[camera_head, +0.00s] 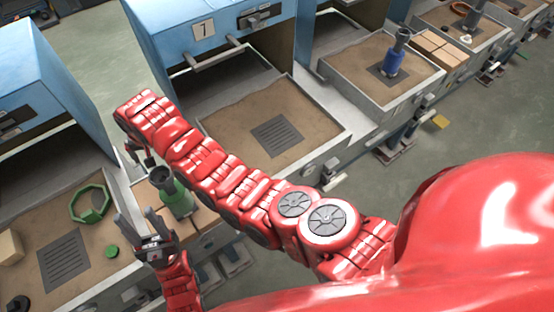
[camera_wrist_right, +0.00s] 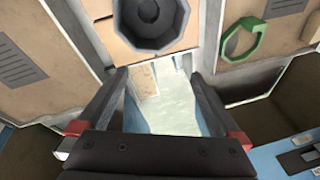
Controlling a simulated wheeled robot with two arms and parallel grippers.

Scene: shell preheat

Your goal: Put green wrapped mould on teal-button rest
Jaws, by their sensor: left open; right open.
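The green wrapped mould (camera_head: 178,198) has a dark cup-shaped top and stands upright on tan blocks between two stations. In the right wrist view its dark round top (camera_wrist_right: 150,18) shows just beyond the fingertips. My right gripper (camera_wrist_right: 160,78) is open and empty, with the mould beyond its fingers. In the head view it is mostly hidden behind my arm. My left gripper (camera_head: 136,214) is open and empty, left of the mould. Slotted rests show in the middle station (camera_head: 277,135) and left station (camera_head: 64,260). I cannot make out a teal button on either.
A green octagonal ring (camera_head: 90,204) and a small green disc (camera_head: 112,251) lie in the left station. A blue wrapped mould (camera_head: 392,62) stands on a rest at the upper right. The middle station's sand bed (camera_head: 225,120) is clear. Blue cabinets (camera_head: 210,30) rise behind.

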